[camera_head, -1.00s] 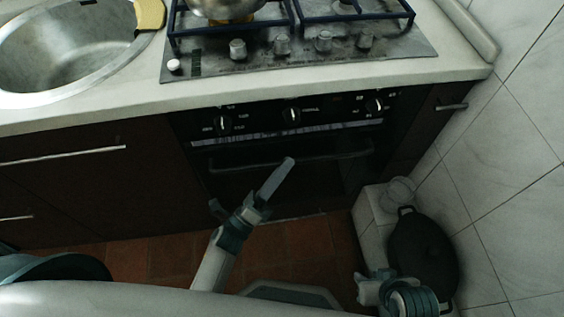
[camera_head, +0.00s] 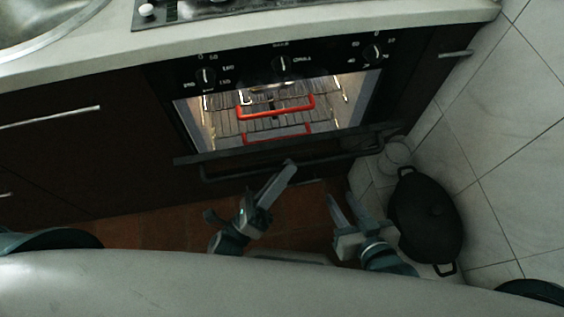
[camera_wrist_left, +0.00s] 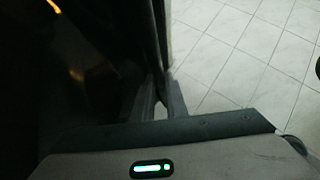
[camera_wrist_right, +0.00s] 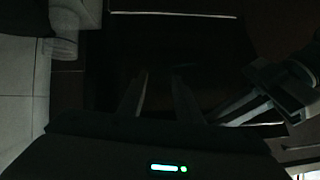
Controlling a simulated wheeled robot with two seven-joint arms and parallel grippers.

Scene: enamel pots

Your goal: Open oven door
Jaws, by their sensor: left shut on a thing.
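The dark oven door (camera_head: 330,140) is partly open, its top edge tilted out from the lit oven cavity (camera_head: 215,122). Its bar handle (camera_head: 225,174) runs along the front. My left gripper (camera_head: 289,166) is shut on the handle near its middle; its fingers also show in the left wrist view (camera_wrist_left: 162,100) beside a dark vertical edge. The exact contact is hard to see. My right gripper (camera_head: 345,203) is open and empty, below and in front of the door's right half. Its parted fingers show in the right wrist view (camera_wrist_right: 158,95).
Inside the oven are wire racks (camera_head: 230,128) and a red-edged item (camera_head: 275,110). A dark lidded pot (camera_head: 425,220) stands at the right by the tiled wall (camera_head: 520,170). The counter (camera_head: 90,65) lies above, drawers (camera_head: 70,150) at left.

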